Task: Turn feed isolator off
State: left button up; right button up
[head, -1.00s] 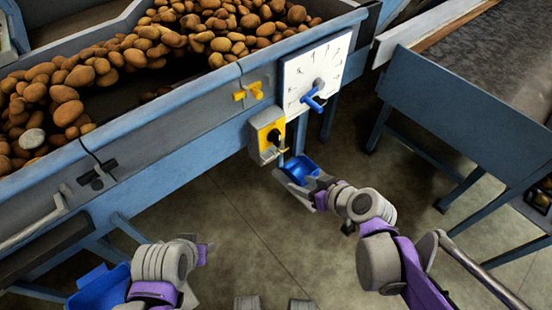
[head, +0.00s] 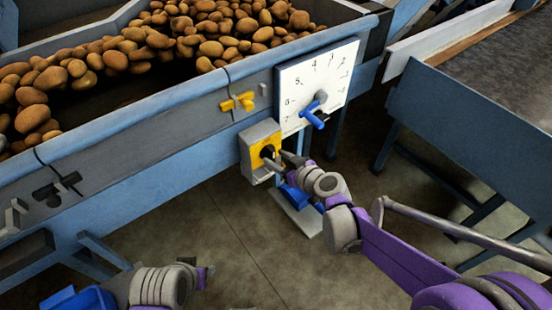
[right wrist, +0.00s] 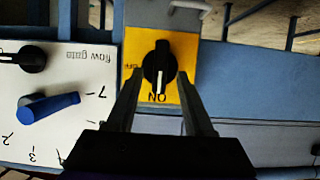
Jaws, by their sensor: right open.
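The feed isolator is a grey box (head: 247,160) with a yellow plate and a black rotary knob (right wrist: 160,62), under the potato hopper's edge. In the right wrist view, the knob's white line points down to the ON mark, with OFF at the plate's upper left. My right gripper (head: 279,160) is at the isolator's front; in the wrist view its open fingers (right wrist: 158,78) lie either side of the knob. I cannot tell if they touch it. My left gripper (head: 204,277) is low at the left, away from the isolator; its fingers are unclear.
The white flow gate dial (head: 296,75) with its blue handle (head: 313,119) is just beside the isolator. A yellow handle (head: 238,102) sits on the hopper side. A conveyor frame (head: 470,125) stands at right.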

jog(key=shift+w+a+f, duration=0.15)
jog(key=shift+w+a, duration=0.1)
jog(key=shift+w, duration=0.1)
jog(key=shift+c, duration=0.3)
grip_shut()
